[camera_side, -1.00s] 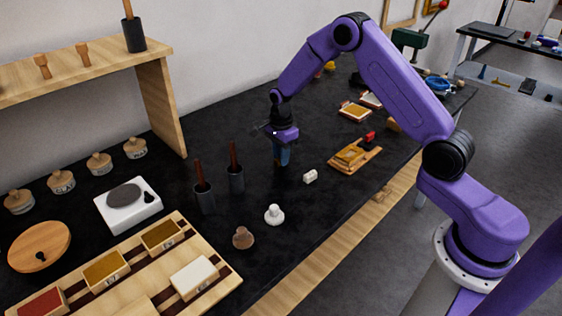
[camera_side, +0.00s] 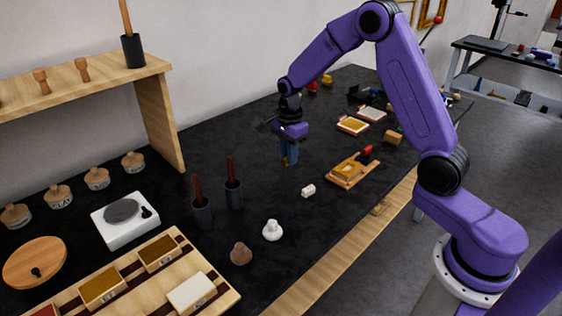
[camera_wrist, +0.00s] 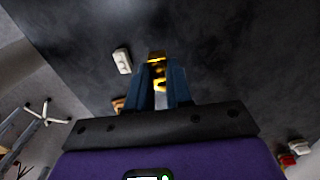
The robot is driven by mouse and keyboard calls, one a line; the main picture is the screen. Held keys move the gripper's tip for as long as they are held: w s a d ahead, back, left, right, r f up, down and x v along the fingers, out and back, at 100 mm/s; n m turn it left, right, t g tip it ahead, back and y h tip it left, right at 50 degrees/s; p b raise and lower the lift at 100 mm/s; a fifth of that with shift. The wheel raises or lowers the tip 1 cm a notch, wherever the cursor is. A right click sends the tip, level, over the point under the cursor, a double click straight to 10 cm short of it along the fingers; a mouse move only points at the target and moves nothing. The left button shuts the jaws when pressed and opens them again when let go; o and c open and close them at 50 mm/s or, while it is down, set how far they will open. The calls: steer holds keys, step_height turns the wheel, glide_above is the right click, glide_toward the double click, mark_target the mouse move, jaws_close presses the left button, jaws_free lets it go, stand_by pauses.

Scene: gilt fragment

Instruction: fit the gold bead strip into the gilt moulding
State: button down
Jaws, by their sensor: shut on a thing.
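My gripper (camera_side: 289,162) is above the black bench, with its blue fingers pointing down. In the wrist view, my gripper (camera_wrist: 162,88) is shut on a small shiny gold piece, the gold bead strip (camera_wrist: 157,58), which shows between and beyond the fingertips. The fingers hide part of it, and it is too small to make out in the side view. The gilt moulding (camera_side: 346,171) appears as a gold piece on a wooden board with a red-handled clamp, right of my gripper and apart from it. Its gap cannot be made out.
A small white block (camera_side: 308,191) lies between my gripper and the board; it also shows in the wrist view (camera_wrist: 122,61). Two dark pots with brown handles (camera_side: 233,190) stand to the left. A white knob-shaped piece (camera_side: 272,231) is nearer. Framed pads (camera_side: 353,125) lie behind.

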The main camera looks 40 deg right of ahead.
steer(key=s+r, duration=0.5)
steer(key=s, duration=0.4)
steer(key=s+a+f+n, duration=0.2)
steer(key=s+f+n, duration=0.25)
steer(key=n, duration=1.45)
steer(key=s+d+r+m, duration=0.4)
steer(key=s+d+m, duration=0.15)
steer(key=m, duration=0.35)
steer(key=s+d+r+m, duration=0.4)
steer(key=d+m, duration=0.3)
steer(key=m, duration=0.2)
glide_above(348, 169)
steer(key=f, duration=0.9)
steer(key=shift+s+a+f, duration=0.15)
steer(key=shift+s+f, duration=0.1)
steer(key=shift+f, duration=0.05)
steer(key=shift+w+f, duration=0.25)
steer(key=shift+f, duration=1.65)
